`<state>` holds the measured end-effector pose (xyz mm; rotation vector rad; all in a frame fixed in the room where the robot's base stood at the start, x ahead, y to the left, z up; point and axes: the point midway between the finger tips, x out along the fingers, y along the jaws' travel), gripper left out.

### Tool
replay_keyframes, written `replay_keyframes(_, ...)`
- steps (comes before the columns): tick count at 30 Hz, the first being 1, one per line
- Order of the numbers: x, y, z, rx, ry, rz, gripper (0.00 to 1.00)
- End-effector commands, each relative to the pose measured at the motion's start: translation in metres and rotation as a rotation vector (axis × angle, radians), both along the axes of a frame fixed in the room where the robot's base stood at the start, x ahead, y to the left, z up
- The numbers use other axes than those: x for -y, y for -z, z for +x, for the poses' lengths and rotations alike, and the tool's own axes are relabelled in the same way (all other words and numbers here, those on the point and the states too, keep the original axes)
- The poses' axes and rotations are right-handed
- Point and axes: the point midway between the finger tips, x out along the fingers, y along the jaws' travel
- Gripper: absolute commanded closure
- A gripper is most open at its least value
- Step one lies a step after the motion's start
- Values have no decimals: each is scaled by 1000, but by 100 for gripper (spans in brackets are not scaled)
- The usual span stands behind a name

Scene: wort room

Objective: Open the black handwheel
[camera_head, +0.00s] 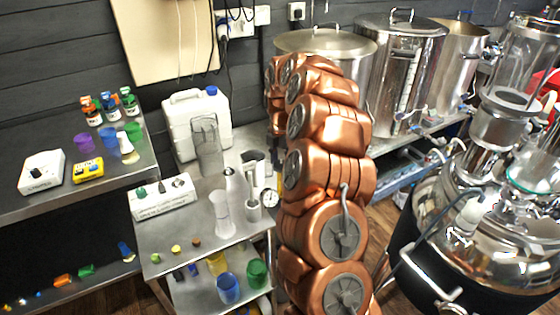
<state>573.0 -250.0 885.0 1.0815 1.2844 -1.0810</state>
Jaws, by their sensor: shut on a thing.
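I cannot make out the black handwheel in the head view; it may be hidden behind my copper arm or out of frame. My arm rises through the middle of the picture and bends away at the top, beside the steel pots. My gripper does not show, so neither its fingers nor what they touch can be seen.
A steel cart (160,235) with a white instrument (162,198) stands left of my arm. A white canister (197,125) stands behind it. Steel pots (398,70) line the back bench. A large shiny vessel (500,240) stands at right. Wooden floor shows between my arm and the vessel.

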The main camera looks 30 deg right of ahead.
Motion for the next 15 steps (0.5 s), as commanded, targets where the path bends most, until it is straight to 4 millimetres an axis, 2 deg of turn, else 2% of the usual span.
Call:
replay_keyframes(6, -2, 0, 1, 1, -124, 3, 80)
replay_keyframes(15, -2, 1, 1, 0, -204, 3, 80)
